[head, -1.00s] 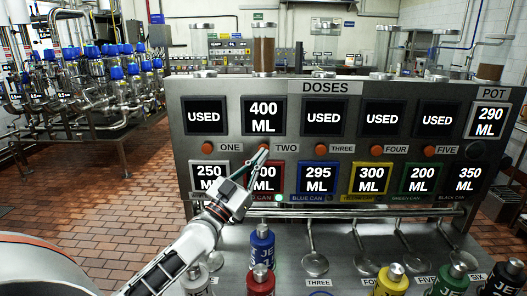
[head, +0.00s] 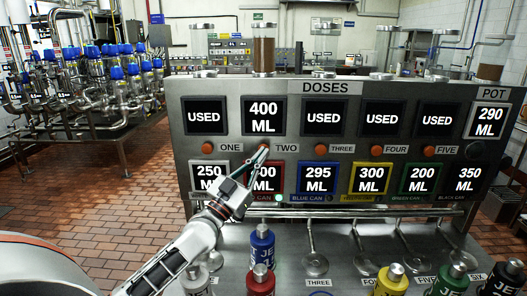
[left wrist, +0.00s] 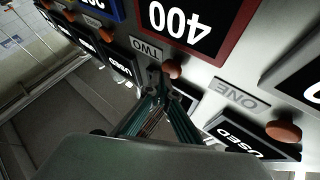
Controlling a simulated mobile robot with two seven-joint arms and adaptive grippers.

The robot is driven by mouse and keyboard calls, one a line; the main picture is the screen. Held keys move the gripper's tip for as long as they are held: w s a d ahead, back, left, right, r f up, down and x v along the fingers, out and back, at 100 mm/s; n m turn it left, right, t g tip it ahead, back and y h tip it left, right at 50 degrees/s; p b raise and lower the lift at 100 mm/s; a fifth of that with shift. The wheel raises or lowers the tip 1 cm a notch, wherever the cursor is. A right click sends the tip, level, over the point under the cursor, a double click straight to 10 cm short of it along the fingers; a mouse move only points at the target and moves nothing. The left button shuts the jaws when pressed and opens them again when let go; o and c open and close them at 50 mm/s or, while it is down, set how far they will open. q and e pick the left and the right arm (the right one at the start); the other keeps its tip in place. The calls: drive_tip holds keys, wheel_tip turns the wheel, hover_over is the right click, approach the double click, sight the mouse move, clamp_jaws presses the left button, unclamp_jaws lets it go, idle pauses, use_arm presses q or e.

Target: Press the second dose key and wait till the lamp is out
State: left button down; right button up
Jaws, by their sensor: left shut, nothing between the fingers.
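The second dose key (head: 264,149) is an orange button beside the label TWO, under a display (head: 266,115) reading 400 ML. It also shows in the left wrist view (left wrist: 172,69). My left gripper (head: 262,154) is shut and empty, its fingertips right at this key; in the left wrist view the tips (left wrist: 156,78) overlap the panel close beside it. I cannot tell whether they touch it or how far the key is in. A small green lamp (head: 278,197) glows beside the red can label, below the red-framed display (head: 269,178). My right gripper is not in view.
Other orange keys, such as key one (head: 207,149) and key three (head: 321,149), sit along the panel. Their displays read USED. A rail (head: 350,211) runs below. Blue (head: 262,246) and red (head: 261,281) cans stand in front, near my left arm.

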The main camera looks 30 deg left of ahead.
use_arm(q)
drive_tip(key=shift+w+a, duration=0.25)
drive_tip(key=shift+w, duration=0.2)
idle(0.6)
drive_tip(key=shift+s+d, duration=0.1)
idle(0.3)
drive_tip(key=shift+s+d+p, duration=0.4)
drive_tip(key=shift+s+p, duration=0.15)
drive_tip(key=shift+s, duration=0.15)
drive_tip(key=shift+s+d+p, duration=0.45)
drive_tip(key=shift+s+p, duration=0.05)
drive_tip(key=shift+s, duration=0.2)
drive_tip(key=shift+s+d+p, duration=0.4)
drive_tip(key=shift+s+p, duration=0.05)
drive_tip(key=shift+s, duration=0.3)
drive_tip(key=shift+s+d+p, duration=0.45)
drive_tip(key=shift+s+p, duration=0.05)
drive_tip(key=shift+s, duration=0.2)
